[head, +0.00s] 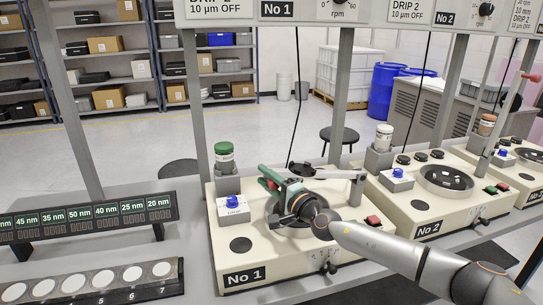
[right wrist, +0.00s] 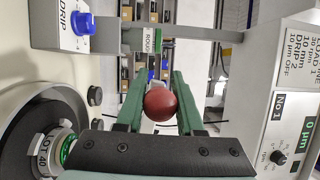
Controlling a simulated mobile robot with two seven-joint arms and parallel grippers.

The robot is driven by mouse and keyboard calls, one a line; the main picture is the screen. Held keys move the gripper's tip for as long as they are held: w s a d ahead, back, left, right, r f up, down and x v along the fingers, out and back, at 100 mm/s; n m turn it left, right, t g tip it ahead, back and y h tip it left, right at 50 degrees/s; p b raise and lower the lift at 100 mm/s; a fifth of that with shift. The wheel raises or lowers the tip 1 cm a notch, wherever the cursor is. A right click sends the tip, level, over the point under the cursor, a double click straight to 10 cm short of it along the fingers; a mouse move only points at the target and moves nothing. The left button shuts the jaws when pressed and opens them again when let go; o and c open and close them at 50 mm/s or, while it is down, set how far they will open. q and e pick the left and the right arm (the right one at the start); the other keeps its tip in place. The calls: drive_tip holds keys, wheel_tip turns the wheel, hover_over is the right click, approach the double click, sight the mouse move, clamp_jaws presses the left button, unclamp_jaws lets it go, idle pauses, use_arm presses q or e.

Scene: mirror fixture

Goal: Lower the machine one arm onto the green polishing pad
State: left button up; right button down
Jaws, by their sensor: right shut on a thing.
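Machine one (head: 245,255) is the cream unit marked No 1. Its pale grey arm (head: 338,174) reaches left from a post at its right side, above the dark round bowl (head: 272,217). My right gripper (head: 268,178), with green fingers, is over the bowl. In the right wrist view its fingers (right wrist: 164,80) are shut on a dark red ball knob (right wrist: 161,105). A round piece with a green and white lettered rim (right wrist: 58,150) shows by the bowl at lower left. My gripper hides much of the bowl, and I cannot make out the pad surface. The left gripper is not in view.
A green-capped bottle (head: 224,153) and a blue-knobbed DRIP box (head: 233,207) stand left of the bowl. A red button (head: 373,221) is at the right. Machine two (head: 425,205) stands further right. A sample rack (head: 95,283) and a number display (head: 90,217) are at left.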

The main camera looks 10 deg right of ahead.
wheel_tip(320, 180, down, 6)
drive_tip(key=n, duration=0.2)
drive_tip(key=shift+a+g, duration=0.3)
drive_tip(key=shift+g, duration=0.1)
drive_tip(key=c, duration=0.5)
unclamp_jaws()
drive_tip(key=shift+c, duration=0.2)
drive_tip(key=shift+s, duration=0.1)
drive_tip(key=p+v, duration=0.2)
drive_tip(key=v, duration=1)
drive_tip(key=shift+s+p, duration=0.15)
drive_tip(key=shift+p, duration=0.15)
drive_tip(key=shift+d+r, duration=0.1)
